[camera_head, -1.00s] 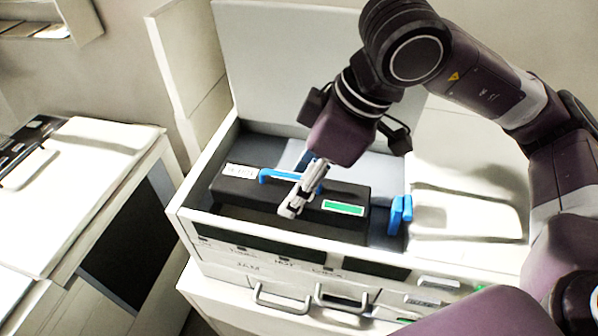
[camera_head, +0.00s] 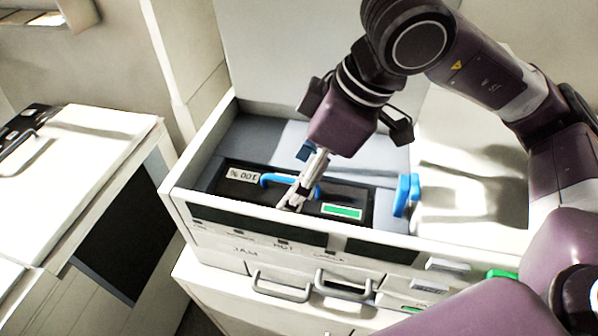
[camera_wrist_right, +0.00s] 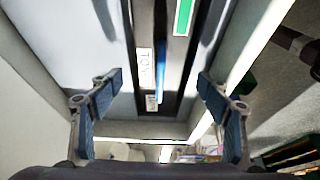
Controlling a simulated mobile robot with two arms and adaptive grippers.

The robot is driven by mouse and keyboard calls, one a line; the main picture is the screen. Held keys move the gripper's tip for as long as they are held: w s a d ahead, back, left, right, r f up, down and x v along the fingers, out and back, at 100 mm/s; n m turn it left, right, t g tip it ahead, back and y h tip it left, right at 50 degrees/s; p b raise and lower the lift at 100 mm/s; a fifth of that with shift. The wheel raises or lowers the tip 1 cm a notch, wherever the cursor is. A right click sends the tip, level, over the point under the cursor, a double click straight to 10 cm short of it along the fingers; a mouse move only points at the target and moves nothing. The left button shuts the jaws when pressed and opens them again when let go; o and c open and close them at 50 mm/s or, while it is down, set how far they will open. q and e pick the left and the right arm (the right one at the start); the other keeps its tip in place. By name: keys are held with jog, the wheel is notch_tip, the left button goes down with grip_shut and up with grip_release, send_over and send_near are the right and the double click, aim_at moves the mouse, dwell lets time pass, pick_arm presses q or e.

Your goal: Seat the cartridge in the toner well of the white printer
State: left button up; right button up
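The cartridge (camera_head: 352,194) is black, with a white label reading upside down, a green label and a blue handle (camera_head: 277,179). It lies low in the toner well (camera_head: 250,141) of the white printer (camera_head: 178,193), and the well's front wall hides its front side. I cannot tell whether it is fully down. My right gripper (camera_head: 293,200) is over the middle of the cartridge at the handle. In the right wrist view its fingers (camera_wrist_right: 161,88) are wide apart, with the cartridge (camera_wrist_right: 168,62) beyond them. My left gripper is not in view.
A blue lever (camera_head: 404,195) stands at the well's right end. The printer's raised lid (camera_head: 290,60) is behind the well. Drawer handles (camera_head: 282,287) are below the front panel. Another white machine (camera_head: 85,165) stands at the left, with a gap between.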

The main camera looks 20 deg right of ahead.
jog(key=v, duration=1.2)
jog(key=shift+a, duration=0.1)
